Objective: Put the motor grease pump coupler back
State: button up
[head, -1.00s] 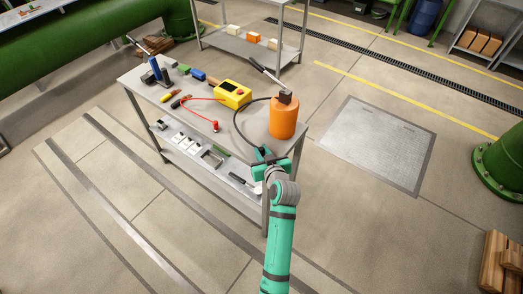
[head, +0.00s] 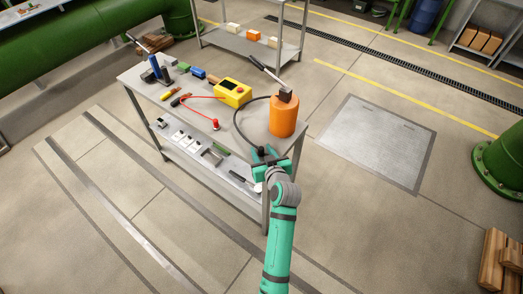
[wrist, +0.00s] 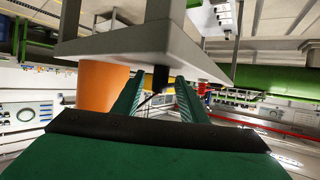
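The motor grease pump is an orange cylinder (head: 283,115) with a dark top and lever, standing at the right end of the grey workbench (head: 262,133). Its black hose (head: 236,122) loops left and down to the bench's near right corner. There my teal gripper (head: 266,155) is at the edge, close to the hose end. In the wrist view my gripper (wrist: 160,90) has its two fingers apart. A small black piece (wrist: 160,78), apparently the coupler on the hose end, shows between them with gaps at both sides. The orange cylinder also shows left of the fingers (wrist: 98,85).
A yellow box (head: 234,93) with a red button, a red cable (head: 214,123) and several hand tools lie left of the pump. The lower shelf holds several small items (head: 180,137). Bench edge and leg are close to my gripper.

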jog(key=v, duration=1)
jog(key=s+a+f+m+h, duration=0.15)
jog(key=s+f, duration=0.25)
jog(key=s, duration=0.5)
jog(key=s+a+f+m+h, duration=0.1)
jog(key=s+f+m+h, duration=0.2)
jog(key=s, duration=0.6)
jog(key=s+r+t, duration=0.1)
jog(key=s+r, duration=0.2)
jog(key=s, duration=0.7)
jog(key=s+r+n+t, duration=0.1)
jog(key=s+r, duration=0.3)
jog(key=s, duration=0.6)
jog(key=shift+s+a, duration=0.15)
jog(key=shift+a, duration=0.05)
jog(key=shift+r+y, duration=0.1)
jog(key=shift+y, duration=0.15)
jog(key=shift+c, duration=1)
